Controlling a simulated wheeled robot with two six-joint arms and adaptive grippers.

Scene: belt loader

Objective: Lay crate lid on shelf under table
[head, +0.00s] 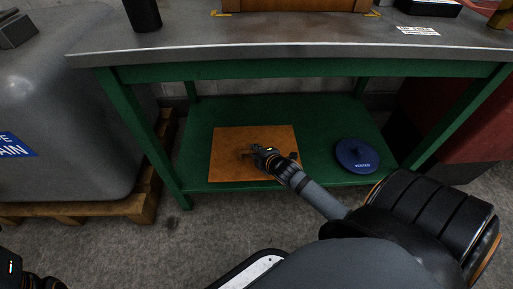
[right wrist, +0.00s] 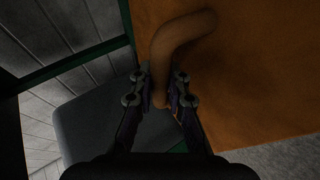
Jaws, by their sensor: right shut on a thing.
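The crate lid (head: 232,142) is a flat orange-brown board with a bent handle. It lies level over the green lower shelf (head: 310,118) under the table, left of the shelf's middle. I cannot tell whether it touches the shelf. My right gripper (head: 252,151) reaches in from the front right and is shut on the lid's handle. In the right wrist view the fingers (right wrist: 161,92) close around the end of the handle (right wrist: 184,31), with the lid (right wrist: 255,75) behind it. A dark part of my left gripper (head: 10,265) shows at the bottom left corner; its fingers are hidden.
A blue round lid (head: 356,156) lies on the shelf right of the crate lid. Green legs (head: 142,135) and the metal tabletop (head: 290,37) frame the opening. A grey tank (head: 70,100) on a wooden pallet (head: 145,198) stands left; a red box (head: 455,125) stands right.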

